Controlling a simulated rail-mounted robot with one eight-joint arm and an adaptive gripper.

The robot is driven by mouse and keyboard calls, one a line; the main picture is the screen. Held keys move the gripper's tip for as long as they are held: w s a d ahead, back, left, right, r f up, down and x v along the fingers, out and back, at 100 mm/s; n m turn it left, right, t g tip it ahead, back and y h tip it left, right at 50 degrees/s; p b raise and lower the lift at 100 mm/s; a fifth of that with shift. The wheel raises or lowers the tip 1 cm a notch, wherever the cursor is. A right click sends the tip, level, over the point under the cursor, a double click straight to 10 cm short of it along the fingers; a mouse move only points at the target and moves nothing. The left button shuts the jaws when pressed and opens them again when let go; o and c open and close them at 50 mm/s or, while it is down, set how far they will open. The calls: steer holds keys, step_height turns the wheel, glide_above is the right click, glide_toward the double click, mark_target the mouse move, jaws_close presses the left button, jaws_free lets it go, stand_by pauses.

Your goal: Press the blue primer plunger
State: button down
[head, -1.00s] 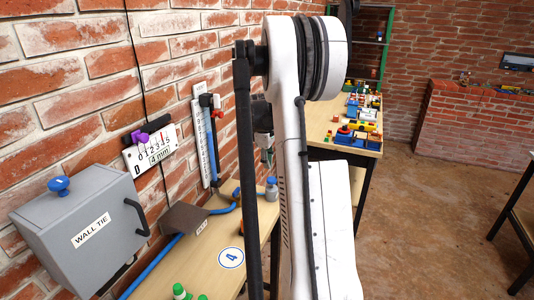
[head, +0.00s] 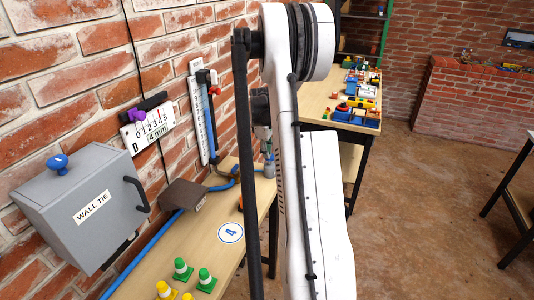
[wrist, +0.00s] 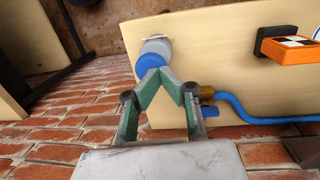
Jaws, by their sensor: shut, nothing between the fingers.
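A grey cylinder with a blue top, which looks like the primer plunger (wrist: 150,62), stands at the far end of the wooden bench. In the wrist view the tips overlap the edge of the blue top. I cannot tell whether they touch it. In the head view my gripper is just above the cylinder, partly behind my arm.
A blue hose (head: 151,255) runs along the bench (head: 205,250) by the wall. Green and yellow cones (head: 181,268) are in front. An orange block (wrist: 288,49) shows in the wrist view.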

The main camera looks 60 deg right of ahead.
steer(key=shift+f+b, duration=1.15)
steer(key=shift+f, duration=0.25)
step_height(320, 180, up, 14)
steer(key=a, duration=0.1)
steer(key=shift+w+a+p, duration=0.15)
steer(key=shift+a+p, duration=0.05)
steer(key=shift+p, duration=0.15)
steer(key=shift+r, duration=0.1)
